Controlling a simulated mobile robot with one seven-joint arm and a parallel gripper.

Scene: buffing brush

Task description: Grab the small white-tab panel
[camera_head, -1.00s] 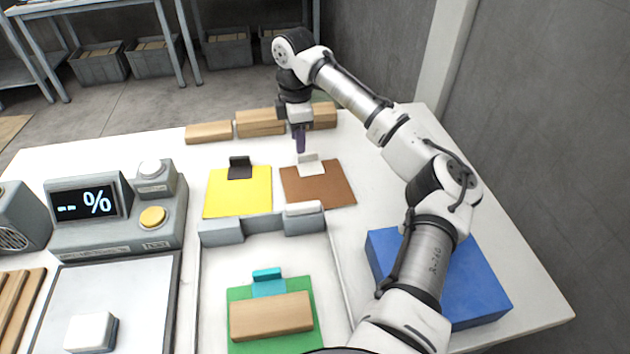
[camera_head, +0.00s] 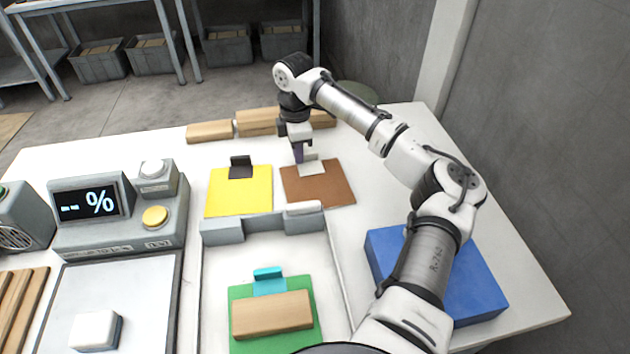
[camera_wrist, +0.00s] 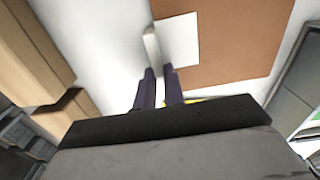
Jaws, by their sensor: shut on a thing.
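The small white-tab panel (camera_head: 325,187) is a flat brown plate lying on the table, with a white upright tab at its far edge. It also shows in the wrist view (camera_wrist: 225,40), its tab just beyond the fingertips. My gripper (camera_head: 304,160) is down at this tab, with its dark purple fingers (camera_wrist: 159,76) pointing at it and shut on it. The exact contact is partly hidden. The panel looks flat on the table.
A yellow panel (camera_head: 240,195) with a black tab lies just left. Wooden blocks (camera_head: 258,121) stand behind. A grey-walled tray (camera_head: 222,231) in front holds a green panel (camera_head: 310,335) with a wooden block on it. A blue box (camera_head: 470,285) stands at right.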

